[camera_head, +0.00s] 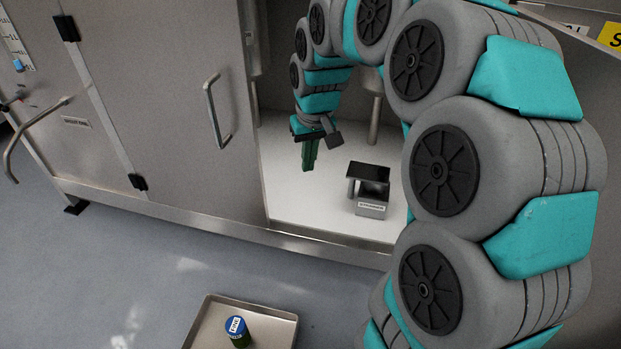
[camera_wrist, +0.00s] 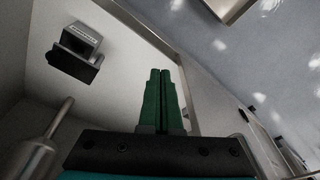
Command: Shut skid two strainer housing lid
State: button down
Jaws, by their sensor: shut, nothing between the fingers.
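The strainer housing (camera_head: 371,205) is a small grey box with a label on its front, standing on the white floor inside the open cabinet. Its dark lid (camera_head: 368,172) shows above the box and appears raised from it. In the wrist view the housing (camera_wrist: 82,38) is at the upper left, with the dark lid (camera_wrist: 72,65) on its near side. My gripper (camera_head: 309,158) has green fingers, shut and empty, to the left of the housing and apart from it. The fingers also show in the wrist view (camera_wrist: 160,95), pointing away from the housing's side.
The cabinet door (camera_head: 165,90) with a vertical handle (camera_head: 215,110) is left of the opening. The cabinet sill (camera_head: 330,248) edges the front. A tray (camera_head: 205,335) holding a blue-topped can (camera_head: 238,331) is below in front.

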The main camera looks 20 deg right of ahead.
jog(key=s+a, duration=0.2)
jog(key=s, duration=0.4)
jog(key=n+h+b, duration=0.3)
jog(key=n+h, duration=1)
jog(key=n, duration=0.7)
send_near(379, 172)
jog(key=shift+f+b+x, duration=0.1)
jog(key=shift+b+x, duration=0.35)
jog(key=shift+x, duration=1.2)
jog(key=shift+f+b+x, duration=0.15)
jog(key=shift+b+x, duration=0.3)
jog(key=shift+x, duration=1.25)
jog(key=shift+s+a, duration=0.1)
jog(key=shift+s, duration=0.05)
jog(key=shift+d+r+t+p, duration=0.15)
jog(key=shift+d+t+p, duration=0.3)
jog(key=shift+p, duration=0.25)
jog(key=shift+d+n, duration=0.1)
jog(key=shift+n, duration=0.2)
